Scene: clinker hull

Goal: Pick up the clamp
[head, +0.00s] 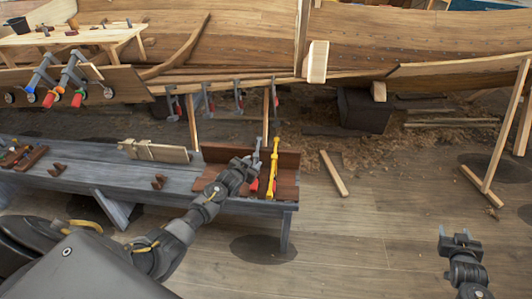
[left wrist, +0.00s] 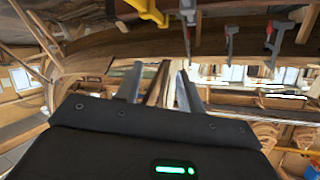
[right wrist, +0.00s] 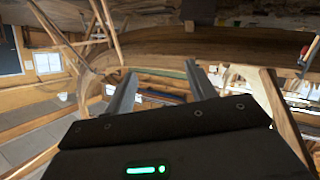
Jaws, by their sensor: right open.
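A yellow clamp (head: 272,167) with a red end stands in the brown open box at the right end of the grey bench. A grey clamp (head: 256,158) with a red handle stands just left of it. My left gripper (head: 250,163) is over the box, close beside the grey clamp; I cannot tell whether they touch. In the left wrist view its fingers (left wrist: 160,88) are apart, and a yellow clamp part (left wrist: 148,11) shows at the top edge, outside them. My right gripper (head: 460,236) is open and empty over the floor at the lower right.
The brown box (head: 289,160) sits on the bench (head: 80,165), with wooden pieces (head: 155,151) farther left. More clamps (head: 238,98) hang along the hull's lower plank, and several are on a board (head: 110,85) at left. A loose wood piece (head: 333,174) lies on the floor.

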